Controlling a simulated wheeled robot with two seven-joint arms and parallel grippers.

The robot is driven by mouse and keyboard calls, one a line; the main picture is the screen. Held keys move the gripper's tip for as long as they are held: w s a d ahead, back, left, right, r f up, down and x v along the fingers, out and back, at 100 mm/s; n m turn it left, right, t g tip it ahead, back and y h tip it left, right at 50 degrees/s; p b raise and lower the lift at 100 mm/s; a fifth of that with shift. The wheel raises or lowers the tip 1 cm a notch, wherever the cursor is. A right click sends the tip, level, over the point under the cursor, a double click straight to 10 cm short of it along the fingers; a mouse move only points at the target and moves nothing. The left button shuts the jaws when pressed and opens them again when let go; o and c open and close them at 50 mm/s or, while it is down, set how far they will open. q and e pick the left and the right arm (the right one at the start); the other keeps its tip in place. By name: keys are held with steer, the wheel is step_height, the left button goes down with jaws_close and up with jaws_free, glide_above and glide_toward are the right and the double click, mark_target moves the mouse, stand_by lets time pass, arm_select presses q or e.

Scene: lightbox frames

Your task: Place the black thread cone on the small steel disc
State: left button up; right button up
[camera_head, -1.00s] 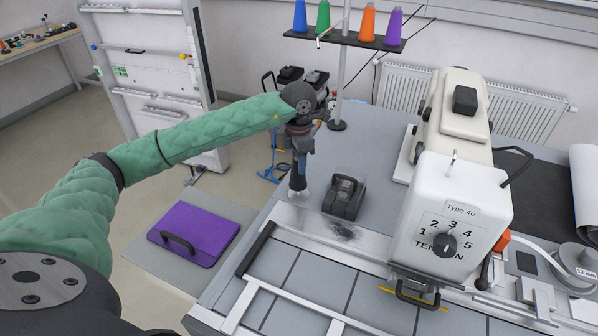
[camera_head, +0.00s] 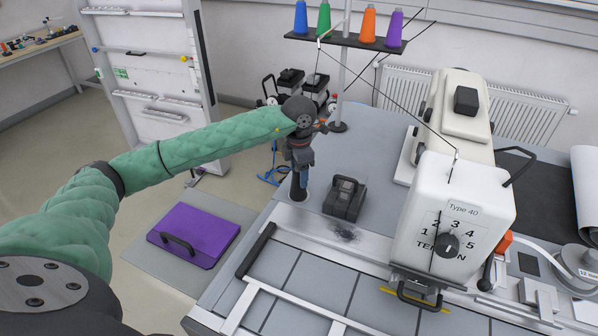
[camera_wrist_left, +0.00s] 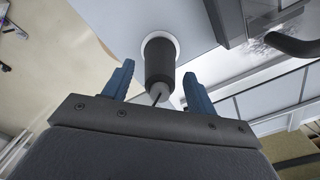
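The black thread cone (camera_wrist_left: 158,62) stands upright on the small steel disc (camera_wrist_left: 161,33) in the left wrist view, with the disc's pale rim showing around its base. In the head view the cone (camera_head: 297,188) shows dark under my left gripper (camera_head: 302,174). The left gripper's blue fingers are spread apart, one on each side of the cone's tip, with gaps to it. A dark thread runs from the tip. In the head view the disc is mostly hidden. My right gripper is not in view.
A black block with a handle (camera_head: 345,198) stands just right of the cone. The white machine (camera_head: 450,215) is further right. Coloured cones stand on a black rack (camera_head: 345,41) above, and thin dark threads run from it to the machine. A purple case (camera_head: 195,235) lies at left.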

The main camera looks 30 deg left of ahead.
arm_select(q)
steer(key=shift+r, duration=0.1)
steer(key=shift+r, duration=0.2)
step_height(320, 180, up, 10)
steer(key=shift+p, duration=1.1)
steer(key=shift+r, duration=0.8)
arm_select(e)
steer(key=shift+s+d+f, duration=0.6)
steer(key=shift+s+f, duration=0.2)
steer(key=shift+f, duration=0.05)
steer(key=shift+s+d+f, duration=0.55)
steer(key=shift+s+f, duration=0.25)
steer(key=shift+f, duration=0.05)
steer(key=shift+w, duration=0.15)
